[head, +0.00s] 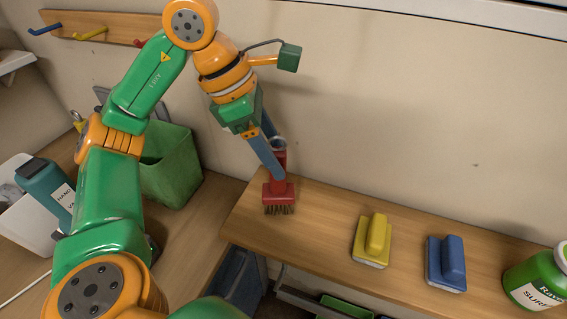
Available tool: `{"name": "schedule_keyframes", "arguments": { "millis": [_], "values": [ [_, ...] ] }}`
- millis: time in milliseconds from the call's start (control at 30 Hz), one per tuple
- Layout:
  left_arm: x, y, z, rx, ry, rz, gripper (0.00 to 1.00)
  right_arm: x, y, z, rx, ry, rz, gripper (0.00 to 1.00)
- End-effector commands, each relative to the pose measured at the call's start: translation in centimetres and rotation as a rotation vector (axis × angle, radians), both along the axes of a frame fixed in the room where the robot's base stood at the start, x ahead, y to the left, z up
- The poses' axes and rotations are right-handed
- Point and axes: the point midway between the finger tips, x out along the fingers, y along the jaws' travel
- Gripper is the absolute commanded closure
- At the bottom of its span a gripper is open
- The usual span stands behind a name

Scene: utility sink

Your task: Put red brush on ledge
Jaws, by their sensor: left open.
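The red brush (278,191) is upright, bristles down, at the left end of the wooden ledge (318,222). Its bristles appear to touch the ledge top. My left gripper (279,164) reaches down from above with its blue-grey fingers at the brush's handle. The jaws are open, and the fingers partly hide the handle. From this angle I cannot tell whether a finger touches it. My right gripper is not in view.
A yellow brush (376,236) and a blue brush (447,262) stand on the ledge to the right, with a green bottle (537,281) beyond. A green bin (172,165) and a teal bottle (47,187) are at left. Wall hooks (92,33) hang above. The ledge between the red and yellow brushes is clear.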

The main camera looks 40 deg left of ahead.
Motion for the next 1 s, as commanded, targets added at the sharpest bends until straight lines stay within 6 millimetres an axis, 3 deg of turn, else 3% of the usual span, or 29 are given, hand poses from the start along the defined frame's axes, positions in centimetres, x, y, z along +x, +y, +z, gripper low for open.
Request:
{"name": "schedule_keyframes", "arguments": {
  "millis": [100,267,833,900,1000],
  "values": [
    [-0.7,0.9,3.5,0.0,-0.003,0.001,0.38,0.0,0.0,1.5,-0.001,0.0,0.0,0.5],
    [-1.4,1.9,6.3,0.001,-0.001,0.0,0.38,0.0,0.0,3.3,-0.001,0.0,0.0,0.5],
    [-1.7,2.3,6.9,0.0,0.0,-0.001,0.38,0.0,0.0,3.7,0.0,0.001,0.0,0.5],
    [-1.7,2.3,7.6,0.0,0.0,-0.001,0.38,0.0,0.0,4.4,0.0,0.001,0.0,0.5],
    [-1.7,2.3,10.2,0.0,0.0,-0.001,0.38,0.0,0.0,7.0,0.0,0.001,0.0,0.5]
  ]
}}
